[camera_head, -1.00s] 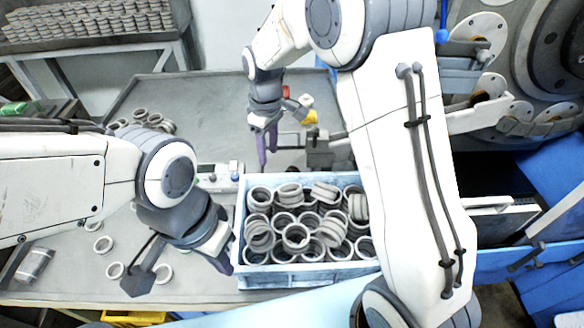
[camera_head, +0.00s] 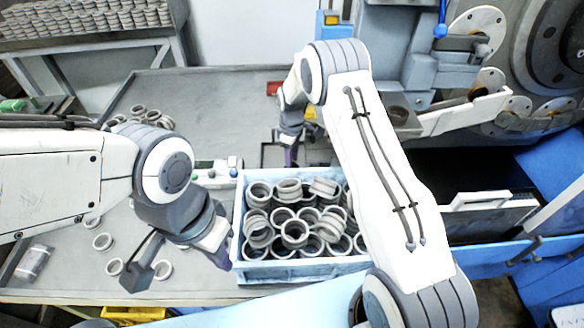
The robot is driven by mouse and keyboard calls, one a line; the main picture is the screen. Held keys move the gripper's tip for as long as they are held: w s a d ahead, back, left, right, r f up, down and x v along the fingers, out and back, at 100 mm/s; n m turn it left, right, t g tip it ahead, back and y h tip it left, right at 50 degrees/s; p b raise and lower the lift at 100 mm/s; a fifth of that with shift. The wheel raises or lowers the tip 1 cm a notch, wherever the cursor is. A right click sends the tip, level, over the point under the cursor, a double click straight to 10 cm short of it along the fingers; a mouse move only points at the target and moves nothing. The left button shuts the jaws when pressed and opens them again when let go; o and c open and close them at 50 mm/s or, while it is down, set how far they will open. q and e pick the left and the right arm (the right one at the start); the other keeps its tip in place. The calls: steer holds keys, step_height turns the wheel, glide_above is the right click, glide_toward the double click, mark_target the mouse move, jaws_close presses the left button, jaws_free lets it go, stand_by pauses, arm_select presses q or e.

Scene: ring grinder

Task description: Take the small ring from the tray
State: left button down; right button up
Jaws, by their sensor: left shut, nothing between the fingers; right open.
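A light blue tray (camera_head: 300,272) full of small grey rings (camera_head: 294,232) stands on the grey table, the rings piled in several layers. My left gripper (camera_head: 222,250) is shut and empty at the tray's left wall, outside it. My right gripper (camera_head: 290,155) is beyond the tray's back edge, over the table, and open. It is small and partly hidden behind its own wrist, and no ring shows in it. My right arm crosses above the tray's right side and hides the rings there.
Loose rings (camera_head: 103,242) lie on the table to the left, with a small pile (camera_head: 150,118) further back. A small device with buttons (camera_head: 215,170) stands behind the tray's left corner. The grinding machine (camera_head: 545,60) fills the right. A rack of rings (camera_head: 80,22) stands at back left.

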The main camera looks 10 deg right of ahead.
steer(key=shift+f, duration=1.45)
jaws_close()
steer(key=shift+r, duration=0.15)
